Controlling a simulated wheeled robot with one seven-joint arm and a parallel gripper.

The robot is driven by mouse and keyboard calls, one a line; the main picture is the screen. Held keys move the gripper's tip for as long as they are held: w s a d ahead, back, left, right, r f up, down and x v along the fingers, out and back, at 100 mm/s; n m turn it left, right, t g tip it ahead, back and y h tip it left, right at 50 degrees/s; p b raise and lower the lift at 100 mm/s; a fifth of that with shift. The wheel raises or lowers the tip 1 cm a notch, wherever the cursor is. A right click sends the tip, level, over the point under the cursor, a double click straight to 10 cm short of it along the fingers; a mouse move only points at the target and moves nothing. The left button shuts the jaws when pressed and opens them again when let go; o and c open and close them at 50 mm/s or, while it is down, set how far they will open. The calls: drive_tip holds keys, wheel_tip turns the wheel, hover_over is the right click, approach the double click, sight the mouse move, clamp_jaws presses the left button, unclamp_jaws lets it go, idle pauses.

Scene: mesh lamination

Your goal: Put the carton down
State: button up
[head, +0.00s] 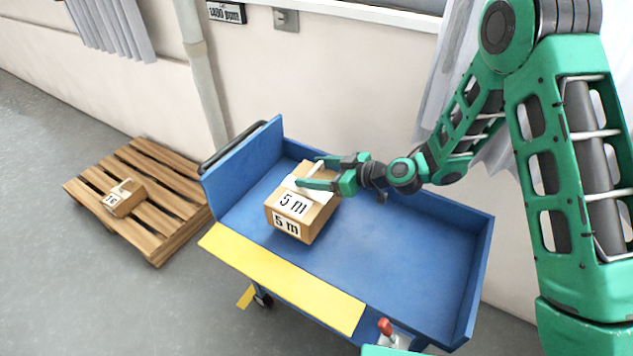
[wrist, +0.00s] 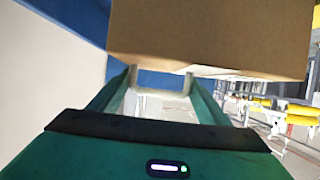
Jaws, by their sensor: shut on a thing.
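A brown carton (head: 301,207) marked "5 m" is at the left half of the blue cart (head: 390,250) in the head view. My gripper (head: 312,175) is shut on the carton at its upper part, reaching in from the right. In the wrist view the carton (wrist: 215,35) fills the top of the picture, in front of the fingers (wrist: 160,82). Whether the carton's underside touches the cart bed cannot be told.
The cart bed to the right of the carton is bare. A yellow flap (head: 280,278) runs along the cart's front edge. A wooden pallet (head: 165,225) with a smaller carton (head: 124,198) lies on the floor at the left. A wall stands behind the cart.

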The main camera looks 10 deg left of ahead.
drive_tip(key=shift+f, duration=1.85)
drive_tip(key=o, duration=1.9)
drive_tip(key=v, duration=1.2)
drive_tip(key=shift+s, duration=0.1)
